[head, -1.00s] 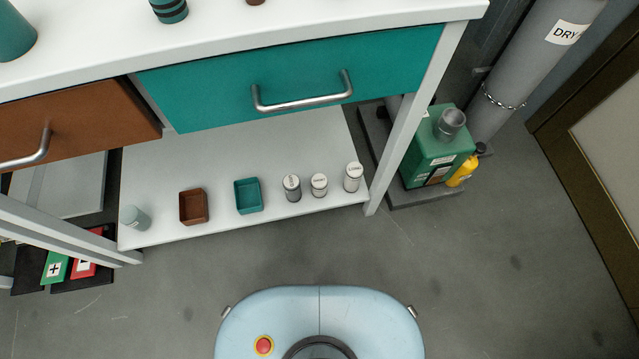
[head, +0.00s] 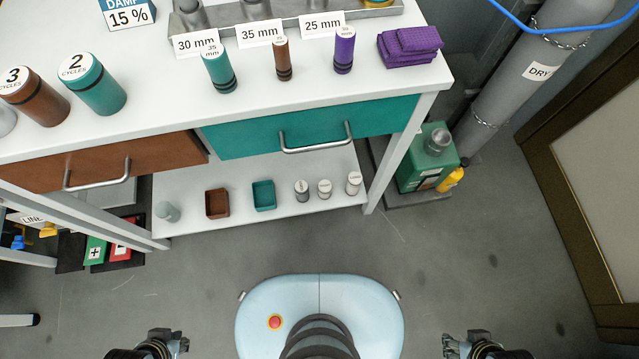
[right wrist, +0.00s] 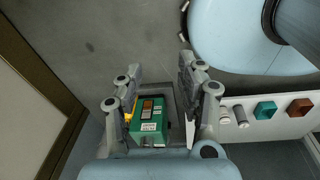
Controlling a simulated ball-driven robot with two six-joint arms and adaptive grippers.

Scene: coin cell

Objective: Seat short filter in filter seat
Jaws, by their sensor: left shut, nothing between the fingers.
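Three small grey canisters with white labelled tops stand on the lower shelf: a left one (head: 302,190), a middle one (head: 324,189) and a right one (head: 354,183). They look like the filters, but their lettering is too small here to tell which is the short one. My left gripper (head: 182,342) is shut and empty at the bottom left, low over the floor. My right gripper (head: 450,345) is open and empty at the bottom right; its spread fingers also show in the right wrist view (right wrist: 160,70). Both are far from the canisters.
A brown tray (head: 217,203), a teal tray (head: 263,196) and a grey cup (head: 167,212) share the shelf. The white worktop (head: 160,125) above carries several cylinders. Drawer handles stick out. A green container (head: 427,162) stands right. The floor ahead is clear.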

